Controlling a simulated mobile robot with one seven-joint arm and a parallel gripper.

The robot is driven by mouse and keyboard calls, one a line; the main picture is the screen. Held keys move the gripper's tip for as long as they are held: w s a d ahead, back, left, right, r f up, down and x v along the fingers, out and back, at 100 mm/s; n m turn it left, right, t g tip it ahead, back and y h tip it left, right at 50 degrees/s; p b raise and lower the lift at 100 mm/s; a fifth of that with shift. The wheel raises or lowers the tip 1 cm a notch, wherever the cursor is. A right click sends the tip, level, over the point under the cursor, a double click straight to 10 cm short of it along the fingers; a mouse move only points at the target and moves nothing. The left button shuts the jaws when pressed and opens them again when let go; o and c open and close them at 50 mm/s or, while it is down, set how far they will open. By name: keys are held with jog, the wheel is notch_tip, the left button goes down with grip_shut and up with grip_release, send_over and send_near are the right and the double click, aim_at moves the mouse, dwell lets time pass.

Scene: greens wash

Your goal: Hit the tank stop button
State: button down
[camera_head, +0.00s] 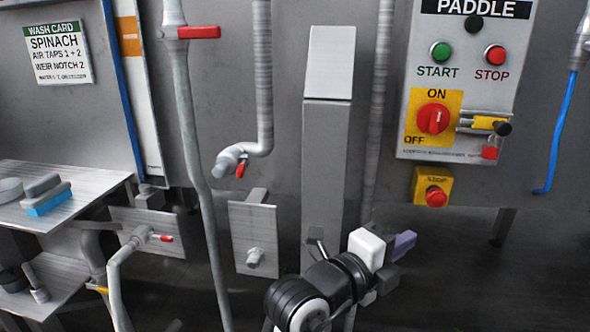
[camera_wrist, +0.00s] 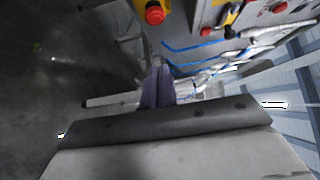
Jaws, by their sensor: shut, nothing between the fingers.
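A yellow box with a red mushroom button (camera_head: 436,196) hangs below the PADDLE panel on the grey steel wall; its small label appears to read STOP. The same red button shows at the top of the wrist view (camera_wrist: 155,14). My gripper (camera_head: 404,243), with purple fingers, is below and slightly left of that box in the head view, apart from it. In the wrist view its fingers (camera_wrist: 158,86) are together and empty, with the button beyond them. Nothing hides the button.
The PADDLE panel (camera_head: 415,137) carries a green START button (camera_head: 441,51), a red STOP button (camera_head: 495,55) and a red ON/OFF knob (camera_head: 433,118). A blue hose (camera_head: 557,130) hangs at right. Pipes and a steel column (camera_head: 325,150) stand left.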

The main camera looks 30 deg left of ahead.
jog(key=s+a+r+n+t+y, duration=0.2)
jog(key=a+r+n+t+y, duration=0.2)
jog(key=a+r+n+y, duration=0.2)
jog(key=s+a+r+n+t+y+p, duration=0.1)
jog(key=s+a+r+n+t+y, duration=0.1)
jog(key=a+r+n+y, duration=0.4)
jog(key=shift+s+a+r+n+t+y, duration=0.4)
jog(key=shift+a+n+t+y, duration=0.6)
jog(key=shift+a+n, duration=1.4)
